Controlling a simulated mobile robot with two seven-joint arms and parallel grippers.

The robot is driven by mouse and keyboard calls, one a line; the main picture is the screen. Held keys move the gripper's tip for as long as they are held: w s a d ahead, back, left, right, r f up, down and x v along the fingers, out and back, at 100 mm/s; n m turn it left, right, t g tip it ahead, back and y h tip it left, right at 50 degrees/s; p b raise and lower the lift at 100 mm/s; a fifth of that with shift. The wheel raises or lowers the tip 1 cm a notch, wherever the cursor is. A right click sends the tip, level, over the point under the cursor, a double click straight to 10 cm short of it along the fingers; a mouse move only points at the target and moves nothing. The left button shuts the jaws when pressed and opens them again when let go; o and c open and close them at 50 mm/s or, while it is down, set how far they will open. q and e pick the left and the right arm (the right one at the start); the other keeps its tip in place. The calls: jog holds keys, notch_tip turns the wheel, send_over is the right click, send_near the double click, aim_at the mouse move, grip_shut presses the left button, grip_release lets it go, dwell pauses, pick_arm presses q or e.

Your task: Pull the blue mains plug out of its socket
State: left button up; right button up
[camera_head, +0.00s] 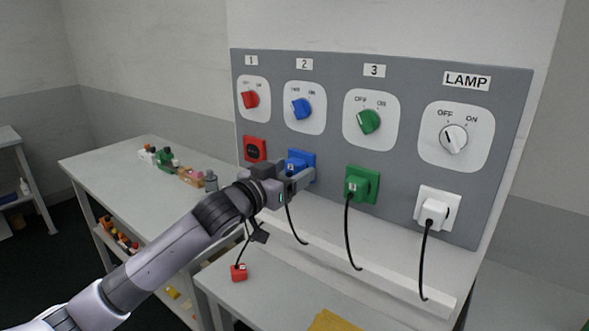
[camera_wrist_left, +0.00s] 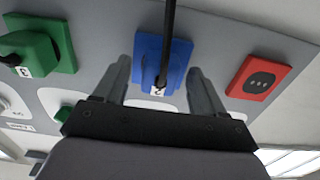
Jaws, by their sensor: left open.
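The blue mains plug (camera_head: 291,167), with a small number label, sits at the blue socket (camera_head: 308,158) on the grey panel, its black cord hanging down. In the left wrist view the blue plug (camera_wrist_left: 149,75) and the blue socket (camera_wrist_left: 180,60) lie between the two fingers. My left gripper (camera_head: 303,178) is open at the blue plug, one finger on each side; it also shows in the left wrist view (camera_wrist_left: 159,80). I cannot tell whether the fingers touch the plug. In the head view my gripper partly hides the plug. My right gripper is not in view.
The empty red socket (camera_head: 255,149) is left of the blue one; the green plug (camera_head: 357,186) and white plug (camera_head: 433,211) sit in sockets to the right. A red plug (camera_head: 239,272) lies on the bench. Switch knobs are above. Bottles stand on the left table (camera_head: 120,175).

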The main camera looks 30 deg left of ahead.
pick_arm(q)
grip_shut()
jog(key=s, duration=0.6)
jog(key=shift+a, duration=0.25)
dwell(0.8)
jog(key=shift+s, duration=0.1)
jog(key=s, duration=0.8)
jog(key=shift+s+a, duration=0.35)
jog(key=shift+s, duration=0.05)
dwell(0.4)
dwell(0.3)
